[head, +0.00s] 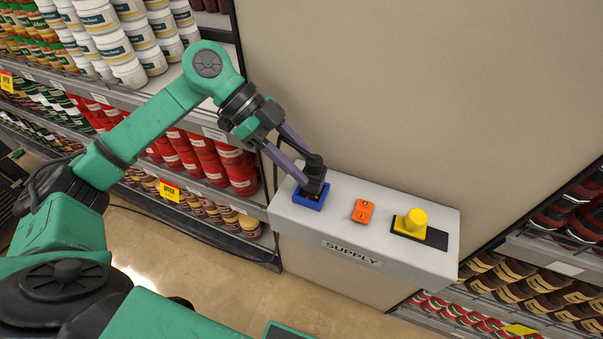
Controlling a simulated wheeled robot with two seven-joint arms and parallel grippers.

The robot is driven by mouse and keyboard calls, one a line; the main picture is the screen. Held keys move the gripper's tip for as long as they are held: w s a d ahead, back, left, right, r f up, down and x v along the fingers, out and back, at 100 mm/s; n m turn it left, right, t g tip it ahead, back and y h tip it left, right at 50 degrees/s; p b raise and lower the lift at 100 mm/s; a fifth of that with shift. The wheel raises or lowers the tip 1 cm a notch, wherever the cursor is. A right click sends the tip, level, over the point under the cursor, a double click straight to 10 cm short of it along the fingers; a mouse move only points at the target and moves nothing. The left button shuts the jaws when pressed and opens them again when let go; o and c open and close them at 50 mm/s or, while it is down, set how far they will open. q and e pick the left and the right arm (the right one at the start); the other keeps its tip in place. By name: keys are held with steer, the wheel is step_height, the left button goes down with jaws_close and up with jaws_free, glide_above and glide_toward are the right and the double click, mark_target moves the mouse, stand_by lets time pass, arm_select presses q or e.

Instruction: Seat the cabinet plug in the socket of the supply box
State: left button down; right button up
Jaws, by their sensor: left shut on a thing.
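My left gripper (297,155) is shut on the black cabinet plug (315,174), over the left end of the supply box (290,215). The plug is at the blue socket (308,199) on the box's top. The plug's lower end overlaps the socket in the picture; I cannot tell whether it is fully down in it. The supply box is light grey, with a "SUPPLY" label on its front. My right gripper is not in view.
On the box top are an orange switch (363,211) in the middle and a yellow knob (411,222) on a black plate at the right. Stocked shelves (215,130) stand at the left and at the right (540,270). A plain beige panel (420,90) rises behind the box.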

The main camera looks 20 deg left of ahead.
arm_select(q)
step_height(320, 180, down, 4)
steer(key=shift+a+r, duration=0.15)
steer(key=shift+r, duration=0.1)
steer(key=shift+c, duration=1.9)
jaws_free()
steer(key=b+v, duration=0.1)
steer(key=v, duration=1.1)
